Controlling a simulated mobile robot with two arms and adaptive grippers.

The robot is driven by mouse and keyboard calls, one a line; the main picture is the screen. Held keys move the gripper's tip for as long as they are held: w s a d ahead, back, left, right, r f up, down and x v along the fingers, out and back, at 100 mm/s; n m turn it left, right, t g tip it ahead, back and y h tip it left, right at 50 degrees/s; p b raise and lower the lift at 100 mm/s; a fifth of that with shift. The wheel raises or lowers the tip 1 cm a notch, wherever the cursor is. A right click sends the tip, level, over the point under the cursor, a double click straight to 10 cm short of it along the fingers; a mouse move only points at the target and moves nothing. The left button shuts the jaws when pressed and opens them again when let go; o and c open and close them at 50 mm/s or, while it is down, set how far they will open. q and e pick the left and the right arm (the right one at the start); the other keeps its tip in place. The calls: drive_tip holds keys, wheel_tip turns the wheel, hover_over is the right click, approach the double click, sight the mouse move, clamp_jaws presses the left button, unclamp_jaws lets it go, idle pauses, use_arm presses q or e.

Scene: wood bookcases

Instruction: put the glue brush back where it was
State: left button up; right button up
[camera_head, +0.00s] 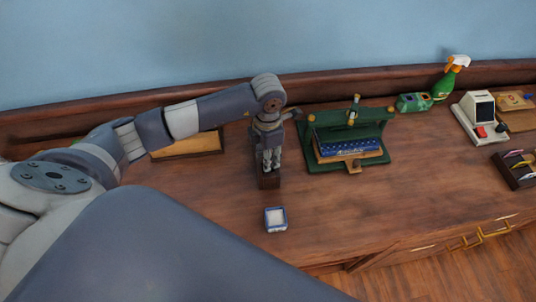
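My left gripper (270,163) points down over the worktop. Its fingertips are at a small dark brown block or holder (268,181), and I cannot tell whether they touch it. The fingers look close together, but the view is too small to show whether they are shut or grip anything. I cannot make out the glue brush; it may be hidden at the gripper. A small blue-and-white square container (276,219) stands on the worktop in front of the holder. My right gripper is not in view.
A green press-like stand (318,131) holding a blue book (350,147) is right of the gripper. A wooden board (190,144) lies behind my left arm. A green spray bottle (446,82), a white device (477,116) and a dark tray (510,172) are farther right. The worktop (400,200) is clear mid-right.

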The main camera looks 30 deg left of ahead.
use_arm(q)
wheel_tip(320, 180, up, 11)
drive_tip(key=b, duration=0.3)
drive_tip(key=shift+f, duration=0.1)
drive_tip(key=shift+r, duration=0.45)
drive_tip(key=shift+f, duration=0.1)
